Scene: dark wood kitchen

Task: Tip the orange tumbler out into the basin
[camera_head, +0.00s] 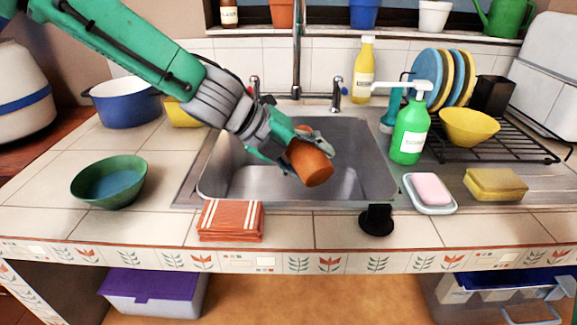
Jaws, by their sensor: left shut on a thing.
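My left gripper (292,146) comes in from the upper left and is shut on the orange tumbler (312,166). The tumbler is tilted well over, one end pointing down and to the right, above the steel basin (365,190). I see its side and a flat-looking lower right end; I cannot tell whether anything is inside or coming out. The basin is sunk in the tiled counter and looks empty where I can see it. My arm and gripper hide its upper left part. My right gripper is not in view.
A green soap bottle (410,132) and a pink soap on a dish (431,188) stand right of the basin. A dish rack with plates and a yellow bowl (469,127) is further right. The tap (297,55) rises behind. A folded orange cloth (230,220) and black stopper (376,219) lie in front.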

